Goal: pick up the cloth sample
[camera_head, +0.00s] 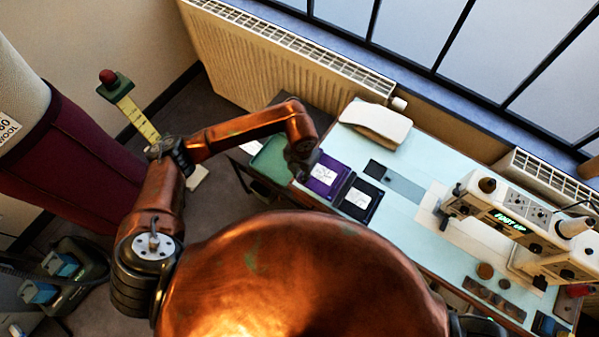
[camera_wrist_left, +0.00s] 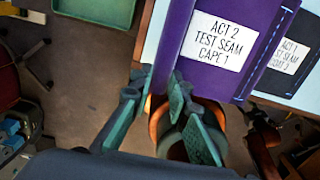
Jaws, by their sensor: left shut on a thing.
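A purple cloth sample (camera_head: 325,176) lies at the left end of the pale blue table top, at its near edge. In the left wrist view the purple sample (camera_wrist_left: 187,40) has a white label reading "ACT 2 TEST SEAM CAPE 1". My left gripper (camera_head: 304,168) is at its left edge. In the left wrist view the fingers of my left gripper (camera_wrist_left: 156,80) are shut on that edge. I cannot tell whether the sample is clear of the table. A black sample (camera_head: 353,210) with a white label lies just right of it. My right gripper is not in view.
The table (camera_head: 405,226) also bears a folded cream cloth (camera_head: 376,124) at the back and a white machine (camera_head: 500,213) with a green display at right. A green tray (camera_head: 271,160) is left of the table. A radiator (camera_head: 270,60) stands behind.

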